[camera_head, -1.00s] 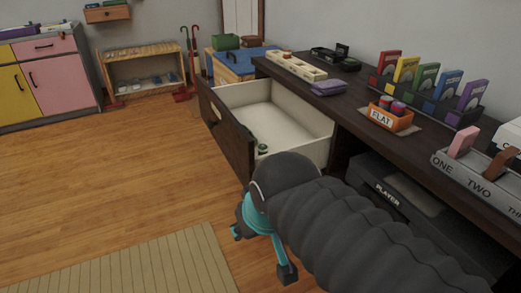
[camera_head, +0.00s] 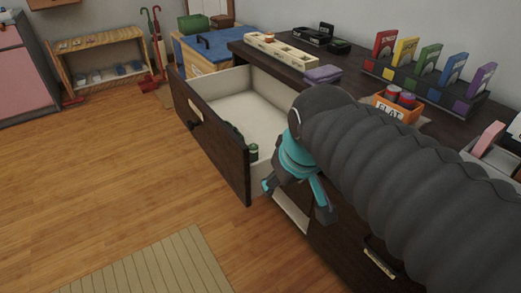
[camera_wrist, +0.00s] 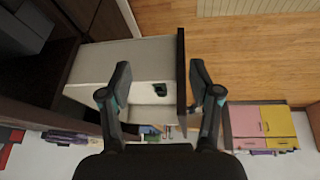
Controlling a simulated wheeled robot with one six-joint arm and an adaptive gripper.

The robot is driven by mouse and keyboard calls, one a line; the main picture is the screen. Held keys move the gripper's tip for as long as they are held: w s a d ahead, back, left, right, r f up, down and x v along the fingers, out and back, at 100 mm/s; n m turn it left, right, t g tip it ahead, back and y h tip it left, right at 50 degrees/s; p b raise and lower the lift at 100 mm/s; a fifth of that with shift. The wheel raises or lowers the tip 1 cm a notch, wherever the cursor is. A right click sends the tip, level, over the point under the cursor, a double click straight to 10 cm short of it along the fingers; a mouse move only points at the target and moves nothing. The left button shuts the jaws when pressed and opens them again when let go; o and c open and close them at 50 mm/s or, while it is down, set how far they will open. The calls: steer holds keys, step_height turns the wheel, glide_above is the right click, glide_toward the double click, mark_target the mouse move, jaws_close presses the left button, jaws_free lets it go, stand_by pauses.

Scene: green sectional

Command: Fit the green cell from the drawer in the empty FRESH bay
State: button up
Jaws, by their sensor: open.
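A small green cell (camera_head: 253,151) is in the open drawer (camera_head: 262,95), by its front panel; my arm hides part of the drawer. In the wrist view a dark green shape (camera_wrist: 150,101) shows between the fingers, beyond them, with a small pale patch close by. My gripper (camera_head: 297,198) is open and empty, beside the drawer's near end in the head view; in the wrist view its two fingers (camera_wrist: 160,82) stand wide apart. A cream tray with compartments (camera_head: 280,48) is on the cabinet top and holds an orange-topped item. I cannot read a FRESH label.
An orange FLAT box (camera_head: 388,108) with red-topped cells stands on the cabinet top (camera_head: 350,85). A purple cloth (camera_head: 323,74) and a rack of coloured cases (camera_head: 425,85) are near it. Wooden floor (camera_head: 110,180) left of the drawer is clear.

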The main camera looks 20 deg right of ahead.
steer(key=w+r+n+g, duration=0.1)
steer(key=w+r+n, duration=0.15)
steer(key=w, duration=0.35)
steer(key=w+r+n+g, duration=0.1)
steer(key=w+n, duration=0.3)
steer(key=w, duration=0.3)
steer(key=n+g, duration=0.3)
steer(key=n, duration=0.3)
glide_above(253, 146)
steer(key=f, duration=1.1)
steer(key=shift+s+f, duration=0.2)
steer(key=shift+s, duration=0.2)
steer(key=shift+w+f, duration=0.2)
steer(key=shift+f, duration=1.2)
steer(key=shift+w+f, duration=0.15)
steer(key=shift+f, duration=1.2)
jaws_close()
